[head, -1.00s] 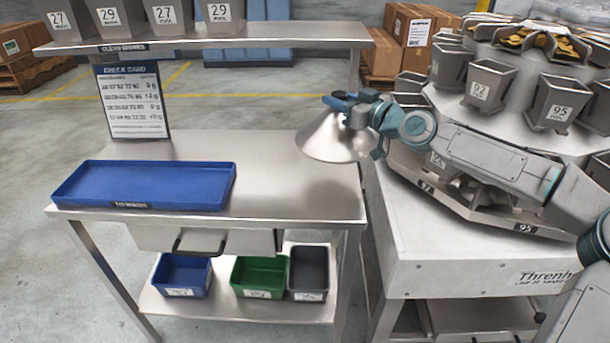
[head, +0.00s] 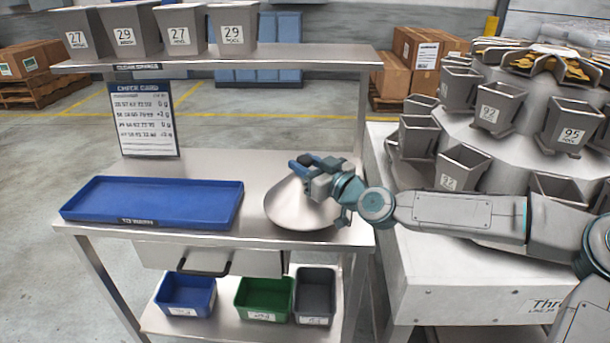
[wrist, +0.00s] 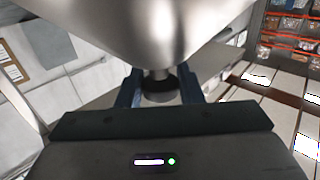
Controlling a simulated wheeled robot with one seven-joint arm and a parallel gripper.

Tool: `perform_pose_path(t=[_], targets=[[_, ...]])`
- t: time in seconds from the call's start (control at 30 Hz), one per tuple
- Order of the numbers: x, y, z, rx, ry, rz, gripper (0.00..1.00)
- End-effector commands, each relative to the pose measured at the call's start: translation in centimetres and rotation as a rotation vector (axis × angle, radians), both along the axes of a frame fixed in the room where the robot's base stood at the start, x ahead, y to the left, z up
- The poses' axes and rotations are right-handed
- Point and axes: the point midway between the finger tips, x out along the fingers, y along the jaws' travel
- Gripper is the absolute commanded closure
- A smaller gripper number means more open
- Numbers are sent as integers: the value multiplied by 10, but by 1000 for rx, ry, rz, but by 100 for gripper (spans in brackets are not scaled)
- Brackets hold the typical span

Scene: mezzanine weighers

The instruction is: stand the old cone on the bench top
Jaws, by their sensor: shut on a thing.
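The old cone (head: 290,208) is a shiny metal cone, wide end down, over the right part of the steel bench top (head: 262,168). My gripper (head: 318,172) is shut on the knob at its narrow top. In the wrist view the cone (wrist: 165,35) fills the upper middle, and the blue fingers (wrist: 160,88) flank its short stem and dark knob. The cone's rim looks at or very near the bench surface; I cannot tell whether it touches. My gripper hides part of the cone's upper right side.
A blue tray (head: 150,221) lies on the bench's left half, with a check card (head: 146,120) behind it. A shelf (head: 290,62) above holds several numbered buckets. Blue, green (head: 263,297) and grey bins stand below. The weigher (head: 450,270) is close on the right.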

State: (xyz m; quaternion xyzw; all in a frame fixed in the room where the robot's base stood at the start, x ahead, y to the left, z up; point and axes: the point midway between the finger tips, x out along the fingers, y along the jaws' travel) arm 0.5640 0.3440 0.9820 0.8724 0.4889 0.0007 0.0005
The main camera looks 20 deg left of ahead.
Motion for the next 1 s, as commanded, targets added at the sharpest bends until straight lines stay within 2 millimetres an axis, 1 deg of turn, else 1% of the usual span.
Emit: perform_pose_path(t=[0.03,0.1,0.2,0.47,0.57,0.6,0.63,0.67,1.0], targets=[[0,0,-8,2,2,1,100],[0,0,-17,3,3,1,100],[0,0,-26,3,1,1,100],[0,0,-27,1,-2,0,100],[0,0,-30,1,-3,0,100],[0,0,-30,-1,-1,1,59],[0,0,-30,-1,-1,1,50],[0,0,-30,-1,-1,1,45],[0,0,-27,0,0,0,45]])
